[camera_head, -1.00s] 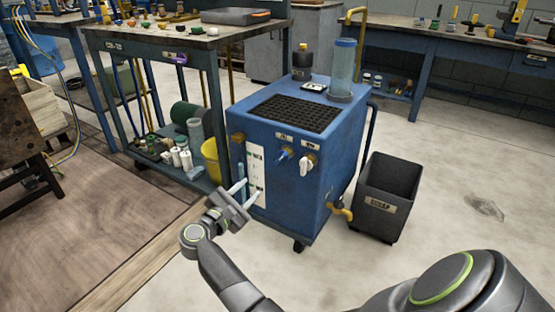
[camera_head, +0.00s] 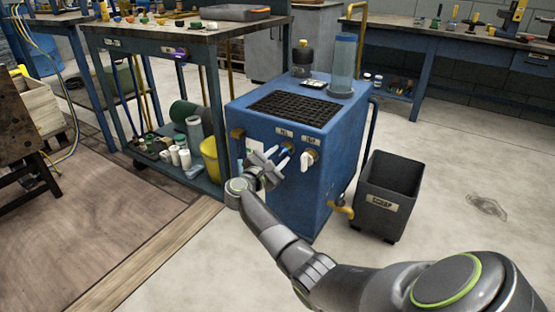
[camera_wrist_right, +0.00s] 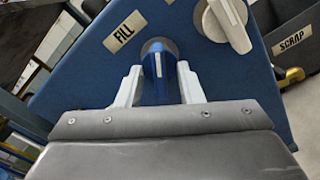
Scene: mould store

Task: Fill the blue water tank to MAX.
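The blue water tank (camera_head: 318,189) stands on the floor in the middle of the head view. Its front has a blue valve lever under a FILL label, seen in the right wrist view (camera_wrist_right: 154,65), and a white lever (camera_head: 309,159) to its right. My right gripper (camera_head: 277,157) is in front of the blue lever. In the wrist view its two pale fingers are apart, one on each side of the lever's lower end; I cannot tell if they touch it. The white level panel (camera_head: 254,158) is mostly hidden by my right gripper. My left gripper is not in view.
A dark SCRAP bin (camera_head: 387,194) stands right of the tank, near a yellow drain tap (camera_head: 342,207). A clear cylinder (camera_head: 342,64) and a dark bottle (camera_head: 302,59) stand on the tank. A workbench with a yellow bucket (camera_head: 211,159) is on the left. The floor in front is clear.

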